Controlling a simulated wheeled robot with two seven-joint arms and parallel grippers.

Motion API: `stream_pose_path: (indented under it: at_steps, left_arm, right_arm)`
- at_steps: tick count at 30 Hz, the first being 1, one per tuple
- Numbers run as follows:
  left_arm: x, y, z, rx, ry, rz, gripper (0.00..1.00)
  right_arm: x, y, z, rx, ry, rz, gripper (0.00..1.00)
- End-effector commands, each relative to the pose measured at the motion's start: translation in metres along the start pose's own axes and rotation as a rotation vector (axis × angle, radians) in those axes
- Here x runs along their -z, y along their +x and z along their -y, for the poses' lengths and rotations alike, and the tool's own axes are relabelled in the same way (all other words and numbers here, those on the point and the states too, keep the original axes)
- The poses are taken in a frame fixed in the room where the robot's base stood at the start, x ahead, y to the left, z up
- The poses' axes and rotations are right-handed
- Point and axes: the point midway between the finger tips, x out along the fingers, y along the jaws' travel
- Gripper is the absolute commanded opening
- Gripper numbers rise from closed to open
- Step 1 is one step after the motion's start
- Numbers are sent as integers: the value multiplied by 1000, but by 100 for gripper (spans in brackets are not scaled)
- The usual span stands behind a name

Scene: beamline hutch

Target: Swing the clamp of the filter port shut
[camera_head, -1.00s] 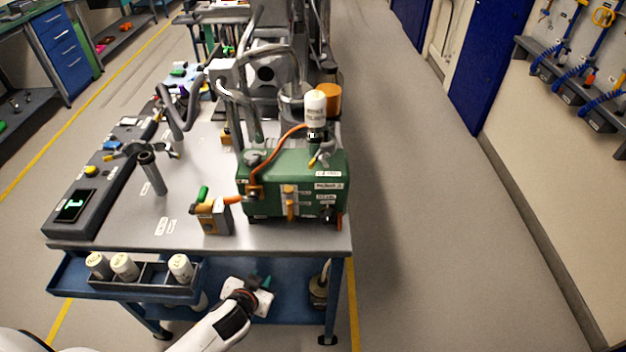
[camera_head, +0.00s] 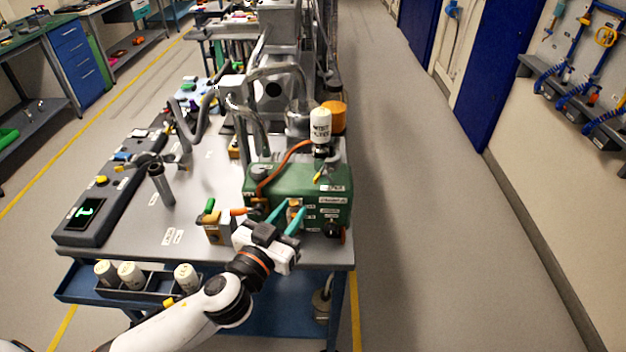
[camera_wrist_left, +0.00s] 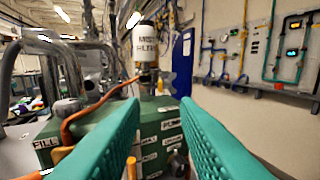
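A white mist filter (camera_head: 320,125) stands upright on the port at the top of the green pump (camera_head: 325,215). It also shows in the wrist view (camera_wrist_left: 145,45). A small clamp (camera_head: 319,172) with a yellowish part sits at the filter's base. I cannot tell how far it is open. My left gripper (camera_head: 294,209) is open and empty, its teal fingers at the pump's front, below and in front of the filter. In the wrist view the fingers (camera_wrist_left: 161,103) are spread, with the pump and filter beyond them. My right gripper is not in view.
An orange hose (camera_head: 282,165) arches over the pump's left. A small box with a green top (camera_head: 213,222) stands left of my gripper. A grey post (camera_head: 160,183) with a clamp-like fitting stands farther left. A tray (camera_head: 150,293) holds white bottles. The aisle to the right is free.

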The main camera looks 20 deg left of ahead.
Motion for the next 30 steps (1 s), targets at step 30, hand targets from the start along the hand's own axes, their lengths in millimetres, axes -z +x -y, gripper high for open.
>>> stream_pose_path:
  at_steps: [30]
  left_arm:
    - [0, 103, 0, -2, 1, -2, 18]
  right_arm:
    - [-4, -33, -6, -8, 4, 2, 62]
